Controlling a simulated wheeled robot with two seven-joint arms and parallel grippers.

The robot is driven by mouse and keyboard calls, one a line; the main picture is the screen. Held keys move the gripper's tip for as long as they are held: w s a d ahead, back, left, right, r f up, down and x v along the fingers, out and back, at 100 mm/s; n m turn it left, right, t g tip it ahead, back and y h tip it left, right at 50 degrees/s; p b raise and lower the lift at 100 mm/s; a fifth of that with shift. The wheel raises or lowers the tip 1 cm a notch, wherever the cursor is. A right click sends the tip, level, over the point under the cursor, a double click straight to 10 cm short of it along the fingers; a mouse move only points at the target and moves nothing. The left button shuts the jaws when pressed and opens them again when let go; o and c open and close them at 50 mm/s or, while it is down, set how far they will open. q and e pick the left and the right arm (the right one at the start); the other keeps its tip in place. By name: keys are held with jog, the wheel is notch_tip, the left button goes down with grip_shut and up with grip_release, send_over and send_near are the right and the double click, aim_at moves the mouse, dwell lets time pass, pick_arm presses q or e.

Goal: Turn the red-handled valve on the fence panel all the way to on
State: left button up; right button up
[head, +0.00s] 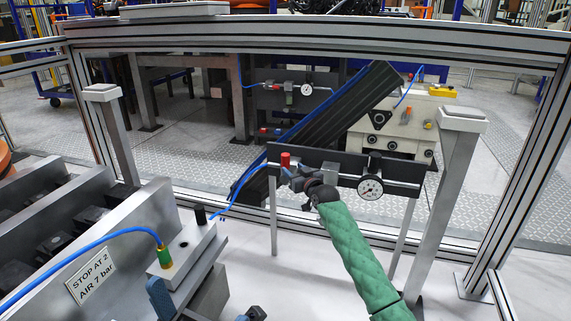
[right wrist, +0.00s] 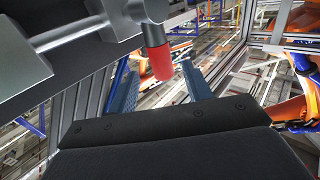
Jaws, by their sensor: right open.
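The red valve handle (head: 285,160) stands up at the left end of the dark fence panel (head: 335,165). In the right wrist view the red handle (right wrist: 159,62) hangs from the grey valve body (right wrist: 145,10). My right gripper (head: 293,178), at the end of the green-sleeved arm, is just in front of the valve and partly covers it. Its blue-grey fingers (right wrist: 160,88) are open, and the red tip appears between them in the right wrist view. I cannot tell whether they touch it.
A round pressure gauge (head: 370,188) is right of the valve on the panel. A blue hose (head: 235,212) runs to the panel's left end. A grey fixture with a sign (head: 90,277) fills the lower left. The aluminium fence rail (head: 330,38) crosses above.

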aim_at(288, 164)
jog(key=shift+b+x, duration=0.85)
jog(key=shift+x, duration=2.6)
jog(key=shift+f, duration=0.1)
grip_shut()
